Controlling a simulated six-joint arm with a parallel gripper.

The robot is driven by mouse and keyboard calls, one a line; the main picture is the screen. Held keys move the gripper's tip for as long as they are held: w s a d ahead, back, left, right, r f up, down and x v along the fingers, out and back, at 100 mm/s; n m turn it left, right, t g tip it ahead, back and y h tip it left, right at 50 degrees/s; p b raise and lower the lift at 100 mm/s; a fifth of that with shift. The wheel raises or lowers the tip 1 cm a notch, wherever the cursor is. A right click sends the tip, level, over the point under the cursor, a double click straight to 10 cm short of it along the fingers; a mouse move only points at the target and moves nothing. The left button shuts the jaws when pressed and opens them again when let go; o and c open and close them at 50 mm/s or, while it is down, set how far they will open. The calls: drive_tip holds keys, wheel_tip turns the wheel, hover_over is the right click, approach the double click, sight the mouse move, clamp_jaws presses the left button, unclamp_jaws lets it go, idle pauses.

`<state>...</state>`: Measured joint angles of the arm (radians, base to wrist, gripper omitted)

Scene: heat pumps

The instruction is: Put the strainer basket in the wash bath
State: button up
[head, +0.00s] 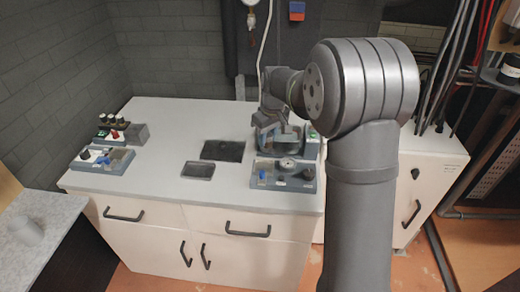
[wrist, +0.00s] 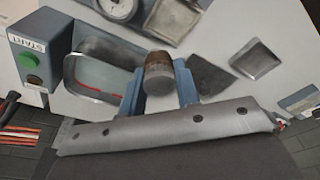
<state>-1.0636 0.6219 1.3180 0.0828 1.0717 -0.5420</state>
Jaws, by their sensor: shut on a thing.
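My gripper (head: 272,122) is low over the back right of the counter, at the blue-grey station that holds the wash bath. In the wrist view its two blue fingers (wrist: 158,90) are shut on a small brown-and-grey cylinder (wrist: 158,72), which seems to be the strainer basket or its handle; the fingers and wrist housing hide its lower part. The wash bath (wrist: 100,78) is a pale rounded basin with a red line inside, just left of the held piece in the wrist view. I cannot tell whether the held piece touches its rim.
A box with a green button (wrist: 27,60) stands beside the bath. A station with a round dial (head: 288,163) is in front of it. A dark mesh square (head: 222,150) and a shallow metal tray (head: 198,171) lie to the left. More small stations (head: 102,160) stand at the counter's left end.

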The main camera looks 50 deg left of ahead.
drive_tip(key=w+a+f, duration=0.1)
drive_tip(key=w, duration=0.2)
drive_tip(key=w+a+f, duration=0.1)
drive_tip(key=w+a, duration=0.1)
drive_tip(key=w, duration=0.2)
drive_tip(key=w+a, duration=0.2)
drive_tip(key=w, duration=0.1)
drive_tip(key=shift+w+f, duration=0.2)
drive_tip(key=shift+f, duration=0.2)
drive_tip(key=shift+a+f, duration=0.1)
drive_tip(key=shift+f, duration=1.7)
drive_tip(key=shift+f, duration=1.15)
drive_tip(key=o, duration=1)
drive_tip(key=shift+o, duration=0.2)
wheel_tip(320, 180, up, 17)
drive_tip(key=d, duration=0.2)
drive_tip(key=shift+d, duration=0.3)
